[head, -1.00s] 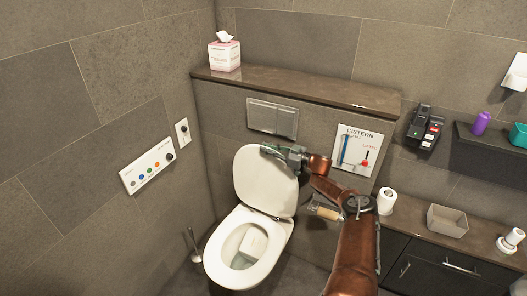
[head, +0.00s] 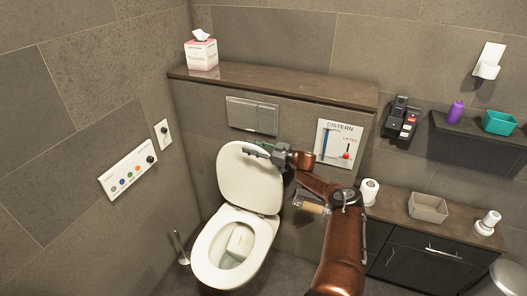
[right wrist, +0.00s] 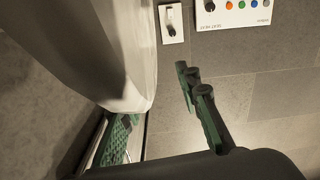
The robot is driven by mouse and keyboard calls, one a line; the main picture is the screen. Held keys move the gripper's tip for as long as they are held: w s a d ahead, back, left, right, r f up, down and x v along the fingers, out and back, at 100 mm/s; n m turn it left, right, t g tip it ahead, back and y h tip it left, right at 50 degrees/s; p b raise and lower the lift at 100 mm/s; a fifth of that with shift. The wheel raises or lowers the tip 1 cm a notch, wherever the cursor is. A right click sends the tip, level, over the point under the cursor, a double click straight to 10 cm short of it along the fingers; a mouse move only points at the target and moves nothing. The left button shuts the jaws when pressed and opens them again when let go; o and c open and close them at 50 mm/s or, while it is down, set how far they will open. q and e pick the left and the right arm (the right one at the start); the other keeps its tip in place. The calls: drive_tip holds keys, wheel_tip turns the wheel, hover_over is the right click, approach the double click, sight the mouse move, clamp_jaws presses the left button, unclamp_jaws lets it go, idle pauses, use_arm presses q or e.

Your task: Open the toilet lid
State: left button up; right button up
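The white toilet lid (head: 247,185) stands raised, leaning back near the wall below the flush plate, behind the open seat ring (head: 206,262). The bowl shows through the ring. My right gripper (head: 254,150) is at the upper right part of the lid in the head view. In the right wrist view, the lid's pale edge (right wrist: 125,60) fills the upper left. The gripper's green fingers (right wrist: 160,125) are spread wide there, one near the lid and one out to the right. Whether they touch the lid is unclear. My left gripper is not in view.
A ledge (head: 290,84) with a tissue box (head: 201,54) runs above the toilet. A paper holder (head: 311,208) and a counter (head: 398,215) are to the right. A toilet brush (head: 180,246) stands at the left. A button panel (head: 128,174) is on the left wall.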

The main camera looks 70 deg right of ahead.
drive_tip(key=s, duration=1.1)
idle(0.3)
